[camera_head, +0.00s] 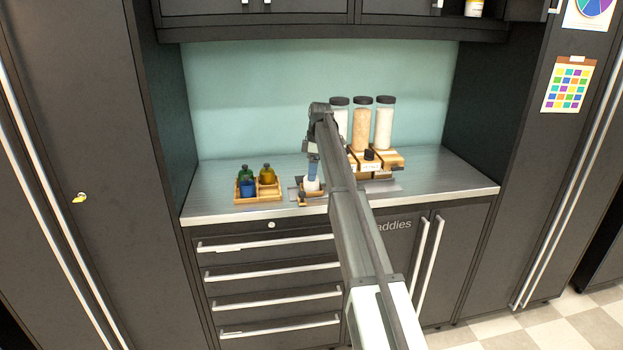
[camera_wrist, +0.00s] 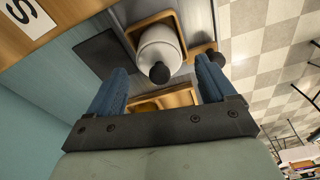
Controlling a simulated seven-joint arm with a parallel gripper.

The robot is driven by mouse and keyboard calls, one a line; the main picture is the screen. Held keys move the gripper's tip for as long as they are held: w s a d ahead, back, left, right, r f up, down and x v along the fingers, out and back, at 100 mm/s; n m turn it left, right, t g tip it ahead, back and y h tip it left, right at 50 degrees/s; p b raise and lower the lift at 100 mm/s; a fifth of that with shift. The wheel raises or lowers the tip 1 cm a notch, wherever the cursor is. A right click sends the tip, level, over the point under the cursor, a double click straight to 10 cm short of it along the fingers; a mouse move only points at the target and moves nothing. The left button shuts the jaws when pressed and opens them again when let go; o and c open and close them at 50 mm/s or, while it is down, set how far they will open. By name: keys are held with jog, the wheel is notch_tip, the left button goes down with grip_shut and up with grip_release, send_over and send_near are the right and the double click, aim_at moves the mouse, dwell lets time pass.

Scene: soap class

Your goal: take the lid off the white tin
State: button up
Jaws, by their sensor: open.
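The white tin (camera_wrist: 158,42) stands in a wooden tray in the wrist view, with a round black knob (camera_wrist: 159,73) on top. The seam between lid and body cannot be made out. My gripper (camera_wrist: 161,66) is open, its two blue fingers on either side of the knob and apart from it. In the head view my gripper (camera_head: 312,172) points down just above the white tin (camera_head: 311,186), which is partly hidden by the fingers and arm.
A wooden caddy (camera_head: 258,197) with green, blue and amber bottles stands left on the metal counter (camera_head: 215,205). Tall black-lidded jars (camera_head: 361,130) stand behind to the right. A wooden stand (camera_head: 390,158) is beside my arm. The counter's left back is clear.

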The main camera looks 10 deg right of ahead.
jog(key=shift+f, duration=0.55)
jog(key=c, duration=1.1)
jog(key=shift+r, duration=0.15)
